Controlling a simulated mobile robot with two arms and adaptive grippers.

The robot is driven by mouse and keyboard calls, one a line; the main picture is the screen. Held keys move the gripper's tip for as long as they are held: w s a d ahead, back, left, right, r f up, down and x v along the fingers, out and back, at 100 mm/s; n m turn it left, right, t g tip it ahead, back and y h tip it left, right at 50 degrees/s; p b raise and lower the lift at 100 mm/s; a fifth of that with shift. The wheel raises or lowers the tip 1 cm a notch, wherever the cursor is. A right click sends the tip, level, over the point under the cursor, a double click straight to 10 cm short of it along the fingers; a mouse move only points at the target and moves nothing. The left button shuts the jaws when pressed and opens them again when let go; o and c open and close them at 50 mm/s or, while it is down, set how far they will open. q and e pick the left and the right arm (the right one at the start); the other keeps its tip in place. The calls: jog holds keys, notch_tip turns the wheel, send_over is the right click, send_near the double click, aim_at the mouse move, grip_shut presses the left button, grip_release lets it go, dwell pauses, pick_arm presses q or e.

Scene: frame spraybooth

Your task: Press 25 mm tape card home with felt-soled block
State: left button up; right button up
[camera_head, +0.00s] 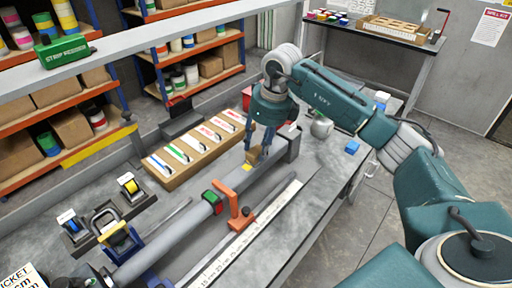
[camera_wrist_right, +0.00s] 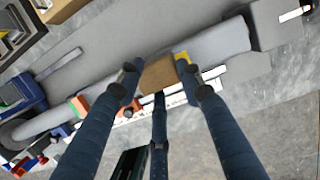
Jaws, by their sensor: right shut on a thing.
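My right gripper (camera_head: 258,150) is over the far end of a long grey tube (camera_head: 178,236). In the right wrist view, its fingers (camera_wrist_right: 160,78) are shut on a small brown block (camera_wrist_right: 158,76), which also shows in the head view (camera_head: 254,156). The block is at the tube, but I cannot tell whether it touches it; its felt sole is hidden. A small yellow piece (camera_wrist_right: 182,57) shows beside the block. Several tape cards with coloured strips (camera_head: 178,153) lie in a wooden rack (camera_head: 172,183); I cannot read their widths. My left gripper is not in view.
A green clip (camera_head: 211,198) and an orange bracket (camera_head: 232,203) sit along the tube, with a white ruler (camera_head: 232,238) beside it. Tape dispensers (camera_head: 130,187) stand at the left. A blue cube (camera_head: 352,147) and a grey pot (camera_head: 321,127) are on the bench's right side.

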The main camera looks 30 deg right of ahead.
jog(key=shift+w+d+f, duration=0.1)
jog(key=shift+w+d, duration=0.15)
jog(key=shift+d, duration=0.55)
jog(key=shift+w+d, duration=0.25)
jog(key=shift+d, duration=0.5)
jog(key=shift+s+a, duration=0.3)
jog(key=shift+a, duration=0.55)
jog(key=shift+s+a, duration=0.25)
jog(key=shift+a, duration=0.55)
jog(key=shift+s+a, duration=0.3)
jog(key=shift+a, duration=0.55)
jog(key=shift+s+a, duration=0.3)
jog(key=shift+a, duration=0.5)
jog(key=shift+w+d+b, duration=0.2)
jog(key=shift+w+d, duration=0.15)
jog(key=shift+d, duration=0.55)
jog(key=shift+w+d+b, duration=0.15)
jog(key=shift+w+d, duration=0.2)
jog(key=shift+d, duration=0.55)
jog(key=shift+w+d, duration=0.25)
jog(key=shift+d, duration=0.55)
jog(key=shift+w+d, duration=0.2)
jog(key=shift+d, duration=0.55)
jog(key=w+p+v, duration=0.1)
jog(key=p+v, duration=0.3)
jog(key=v, duration=0.2)
jog(key=shift+a+r+p, duration=0.25)
jog(key=shift+r+p, duration=0.1)
jog(key=shift+r, duration=0.2)
